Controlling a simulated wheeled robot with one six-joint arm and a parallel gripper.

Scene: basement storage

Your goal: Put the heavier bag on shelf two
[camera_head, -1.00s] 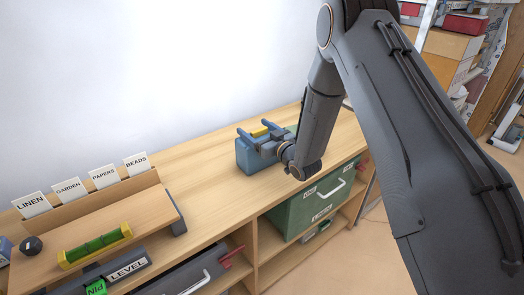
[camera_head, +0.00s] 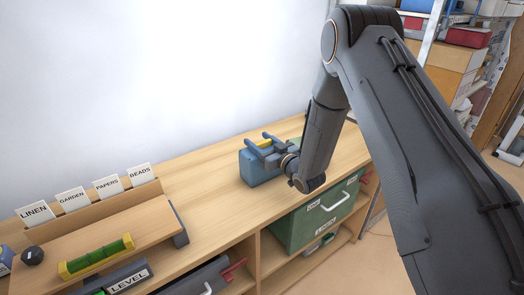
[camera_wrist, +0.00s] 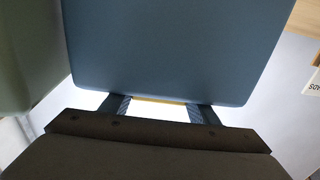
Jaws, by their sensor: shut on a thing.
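A blue bag (camera_head: 256,168) is at the far right part of the wooden counter, partly behind my gripper. My gripper (camera_head: 259,141) is shut at its top, where a thin yellow strip shows between the fingers. In the wrist view the blue bag (camera_wrist: 185,45) fills the upper middle, right in front of the fingers. A green thing stands close beside the blue bag, mostly hidden by my arm; it shows in the wrist view (camera_wrist: 25,60) at the left edge. I cannot tell whether the blue bag touches the counter. I see no shelf marked two.
A level (camera_head: 95,256) with a green vial lies on a sloped board at the left, before cards reading LINEN, GARDEN, PAPERS and BEADS (camera_head: 140,174). A green box (camera_head: 312,217) sits under the counter. Shelving with boxes (camera_head: 440,66) stands back right. The middle counter (camera_head: 205,185) is clear.

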